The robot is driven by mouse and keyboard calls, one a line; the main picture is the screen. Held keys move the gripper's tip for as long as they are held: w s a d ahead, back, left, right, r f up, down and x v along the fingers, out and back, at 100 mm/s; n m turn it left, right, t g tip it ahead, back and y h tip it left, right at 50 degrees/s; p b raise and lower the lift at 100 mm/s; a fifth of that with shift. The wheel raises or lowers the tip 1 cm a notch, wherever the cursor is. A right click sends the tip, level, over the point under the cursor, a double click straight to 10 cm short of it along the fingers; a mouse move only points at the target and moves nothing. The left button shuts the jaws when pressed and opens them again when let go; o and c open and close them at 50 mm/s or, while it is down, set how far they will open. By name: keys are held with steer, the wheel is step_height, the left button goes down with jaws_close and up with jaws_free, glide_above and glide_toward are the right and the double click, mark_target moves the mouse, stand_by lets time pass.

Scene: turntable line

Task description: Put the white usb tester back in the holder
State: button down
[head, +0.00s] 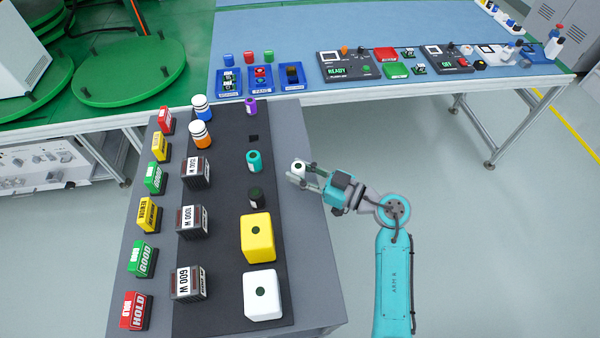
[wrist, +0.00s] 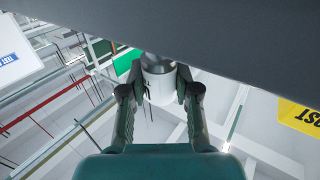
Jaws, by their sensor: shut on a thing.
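The white usb tester (head: 299,166) is a small white cylinder with a dark round mark on top. It is in my gripper (head: 297,174), beside the right edge of the grey table. In the wrist view the tester (wrist: 158,82) sits between the two fingers of my gripper (wrist: 160,90), which are shut on it. An empty dark square spot (head: 253,138) shows on the black mat, between the purple tester (head: 251,105) and the teal tester (head: 254,160); it looks like a holder slot. The tester is right of this spot and nearer to me, clear of the mat.
A blue-topped bench (head: 440,90) lies behind.

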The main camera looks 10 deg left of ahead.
steer(key=shift+f, duration=0.45)
steer(key=shift+f, duration=0.2)
steer(key=c, duration=0.8)
jaws_free()
steer(key=shift+c, duration=0.2)
steer(key=shift+r, duration=0.2)
steer(key=v, duration=1.2)
steer(key=shift+s, duration=0.1)
